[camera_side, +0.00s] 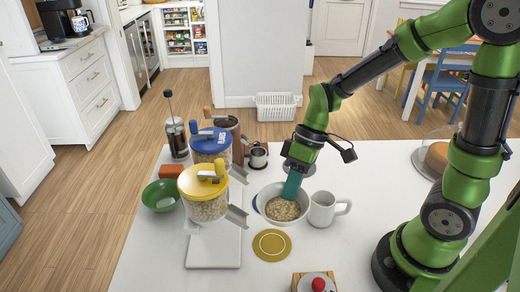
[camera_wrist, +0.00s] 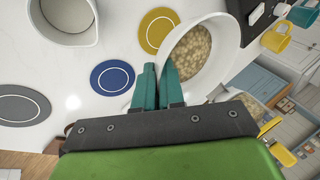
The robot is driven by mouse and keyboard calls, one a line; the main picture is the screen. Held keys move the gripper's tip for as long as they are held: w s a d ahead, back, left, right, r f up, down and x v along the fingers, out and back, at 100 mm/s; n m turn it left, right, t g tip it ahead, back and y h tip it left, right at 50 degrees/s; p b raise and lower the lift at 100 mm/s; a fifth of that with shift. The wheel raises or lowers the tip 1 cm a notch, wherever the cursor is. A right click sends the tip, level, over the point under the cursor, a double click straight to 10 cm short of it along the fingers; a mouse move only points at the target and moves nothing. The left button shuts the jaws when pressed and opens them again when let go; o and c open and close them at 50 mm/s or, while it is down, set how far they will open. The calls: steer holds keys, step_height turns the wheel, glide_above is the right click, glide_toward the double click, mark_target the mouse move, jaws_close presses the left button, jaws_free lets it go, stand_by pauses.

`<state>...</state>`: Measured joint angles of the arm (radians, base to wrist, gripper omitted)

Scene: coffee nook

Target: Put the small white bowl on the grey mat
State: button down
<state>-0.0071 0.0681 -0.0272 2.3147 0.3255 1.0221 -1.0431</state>
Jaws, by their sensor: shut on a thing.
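The small white bowl (camera_side: 263,197) holds pale cereal or oats. It also shows in the wrist view (camera_wrist: 232,42). My gripper (camera_side: 291,188) is shut on the bowl's near wall, with its teal fingers at the rim in the wrist view (camera_wrist: 160,85). The bowl seems held above the counter, in front of a blue mat (camera_wrist: 112,78) in the side view; its exact height is hard to tell. The grey mat (camera_wrist: 22,105) lies bare at the left of the wrist view. In the side view the grey mat (camera_side: 308,170) is partly hidden behind my gripper.
A white mug (camera_side: 323,209) stands just right of the bowl. A yellow mat (camera_side: 272,245) lies in front. Cereal dispensers with yellow (camera_side: 203,180) and blue (camera_side: 210,140) lids, and a green bowl (camera_side: 161,195), stand left. A small metal pitcher (camera_side: 258,156) stands behind.

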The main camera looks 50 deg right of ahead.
steer(key=w+d+m+t+h, duration=0.15)
steer(key=w+d+m, duration=0.35)
steer(key=d, duration=0.7)
steer(key=w+d+m+t, duration=0.2)
steer(key=w+d+m, duration=0.2)
steer(key=d, duration=0.8)
steer(key=f, duration=0.9)
steer(key=shift+w+d+f, duration=0.1)
steer(key=shift+d+f, duration=0.05)
steer(key=shift+d, duration=0.05)
steer(key=shift+f, duration=0.1)
steer(key=c, duration=1.3)
jaws_free()
steer(key=shift+o, duration=0.3)
